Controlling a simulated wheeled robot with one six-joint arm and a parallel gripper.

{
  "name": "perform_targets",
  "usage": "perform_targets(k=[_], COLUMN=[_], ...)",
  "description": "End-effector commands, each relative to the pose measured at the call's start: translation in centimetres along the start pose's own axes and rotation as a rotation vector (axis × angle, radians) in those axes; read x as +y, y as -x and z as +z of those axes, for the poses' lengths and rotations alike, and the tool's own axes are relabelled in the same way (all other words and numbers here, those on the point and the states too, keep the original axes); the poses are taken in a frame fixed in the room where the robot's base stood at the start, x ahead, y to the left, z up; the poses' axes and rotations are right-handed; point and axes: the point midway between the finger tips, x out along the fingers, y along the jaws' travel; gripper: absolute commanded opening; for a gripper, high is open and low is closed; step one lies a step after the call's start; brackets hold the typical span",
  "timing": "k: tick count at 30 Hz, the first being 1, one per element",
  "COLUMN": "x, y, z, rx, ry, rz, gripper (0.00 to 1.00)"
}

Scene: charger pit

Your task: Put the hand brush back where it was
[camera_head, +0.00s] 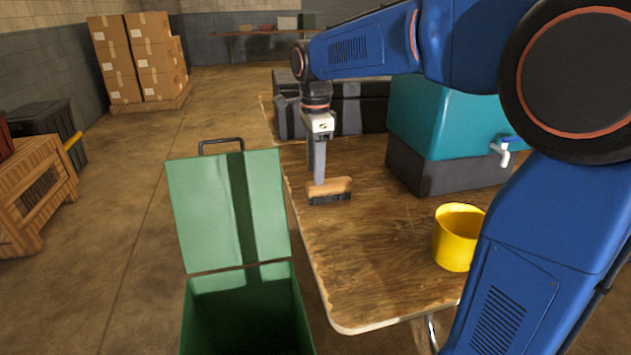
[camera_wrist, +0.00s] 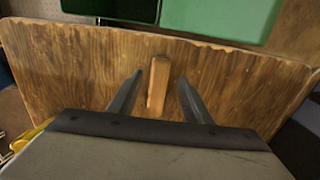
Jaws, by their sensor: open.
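The hand brush (camera_head: 330,190) has a tan wooden back and dark bristles. It rests bristles down on the wooden table (camera_head: 385,285), near the table's left edge in the head view. My gripper (camera_head: 318,182) points down at the brush from above. In the wrist view the brush (camera_wrist: 158,86) shows as a narrow wooden block between the two fingers of my gripper (camera_wrist: 158,92). The fingers are apart, with a gap on each side of the brush. The bristles are hidden in the wrist view.
A yellow cup (camera_head: 457,240) and a teal container with a tap (camera_head: 440,120) stand on the table to the right. A black case (camera_head: 360,108) lies behind. A green bin (camera_head: 240,310) with its lid raised stands left of the table. Bare tabletop lies in front of the brush.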

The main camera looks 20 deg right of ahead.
Motion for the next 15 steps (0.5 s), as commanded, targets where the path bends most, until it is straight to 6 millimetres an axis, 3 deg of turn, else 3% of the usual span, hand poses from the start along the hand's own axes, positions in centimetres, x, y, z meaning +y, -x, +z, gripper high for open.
perform_targets(k=[6, 15], x=[-0.1, 0.0], y=[3.9, 6.1], z=[0.0, 0.0], rx=[0.000, 0.000], ry=[0.000, 0.000], rz=[-0.002, 0.000], gripper=[0.45, 0.45])
